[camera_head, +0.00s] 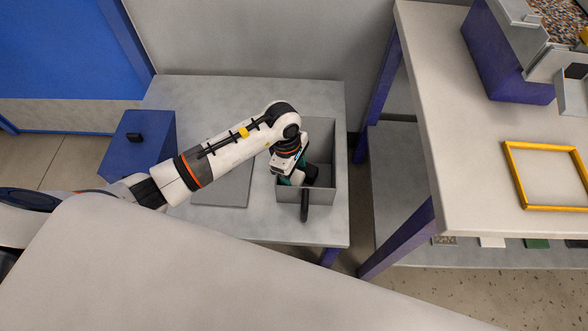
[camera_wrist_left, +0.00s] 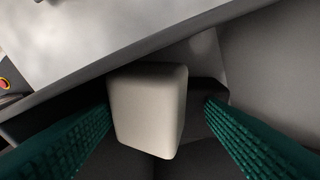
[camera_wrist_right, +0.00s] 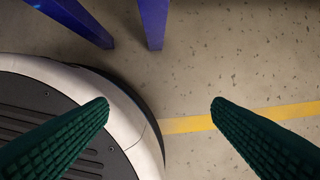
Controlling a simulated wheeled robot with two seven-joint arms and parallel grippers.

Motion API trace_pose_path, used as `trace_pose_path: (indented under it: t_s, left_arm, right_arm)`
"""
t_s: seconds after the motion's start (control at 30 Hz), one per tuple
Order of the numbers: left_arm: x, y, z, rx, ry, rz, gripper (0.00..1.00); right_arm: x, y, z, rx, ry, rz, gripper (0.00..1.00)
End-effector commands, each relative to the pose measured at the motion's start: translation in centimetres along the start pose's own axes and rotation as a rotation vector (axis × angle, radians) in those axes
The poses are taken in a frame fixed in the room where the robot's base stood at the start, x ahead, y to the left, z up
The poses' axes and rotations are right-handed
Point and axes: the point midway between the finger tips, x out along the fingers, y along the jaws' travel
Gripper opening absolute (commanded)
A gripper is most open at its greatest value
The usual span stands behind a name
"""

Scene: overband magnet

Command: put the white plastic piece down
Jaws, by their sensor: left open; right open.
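The white plastic piece (camera_wrist_left: 147,108) is a pale block with rounded edges, seen in the left wrist view between the fingers of my left gripper (camera_wrist_left: 158,108). The fingers stand apart, with a visible gap on the right side of the piece; whether the left finger touches it I cannot tell. In the head view my left gripper (camera_head: 297,178) reaches down into an open grey bin (camera_head: 321,140), and the piece is hidden there. My right gripper (camera_wrist_right: 160,103) is open and empty above the floor.
The bin stands on a grey table (camera_head: 215,95), beside a flat grey plate (camera_head: 228,190) and a blue box (camera_head: 140,145). A dark handle (camera_head: 305,205) sticks out from the bin's front. At right, another table (camera_head: 470,150) carries a yellow frame (camera_head: 513,176).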

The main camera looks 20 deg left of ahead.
Motion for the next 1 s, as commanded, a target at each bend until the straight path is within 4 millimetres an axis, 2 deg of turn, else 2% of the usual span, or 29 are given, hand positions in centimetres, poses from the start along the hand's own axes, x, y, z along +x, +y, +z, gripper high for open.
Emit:
trace_pose_path:
  t_s: [0.07,0.17,0.3,0.6,0.8,1.0]
  left_arm:
    - [-0.2,0.0,0.0,0.000,0.001,-0.001,0.64]
    - [-1.5,-0.2,0.0,0.001,0.000,-0.006,0.64]
    - [-4.4,-0.2,0.0,0.001,-0.001,-0.006,0.64]
    - [-10.3,-0.1,0.0,0.002,0.000,-0.004,0.64]
    - [-12.0,0.0,0.0,0.001,0.001,-0.001,0.64]
    - [-12.2,0.0,0.0,0.000,0.000,0.000,0.64]
  right_arm:
    - [-0.1,0.0,0.0,0.000,-0.003,0.000,0.74]
    - [0.0,0.0,-0.3,0.000,-0.001,0.000,0.74]
    - [1.3,0.1,-1.7,-0.004,0.013,0.003,0.74]
    - [2.5,0.2,-3.7,-0.006,0.024,0.004,0.74]
    - [2.8,0.2,-4.2,-0.007,0.028,0.004,0.74]
    - [2.9,0.2,-4.3,-0.007,0.028,0.004,0.74]
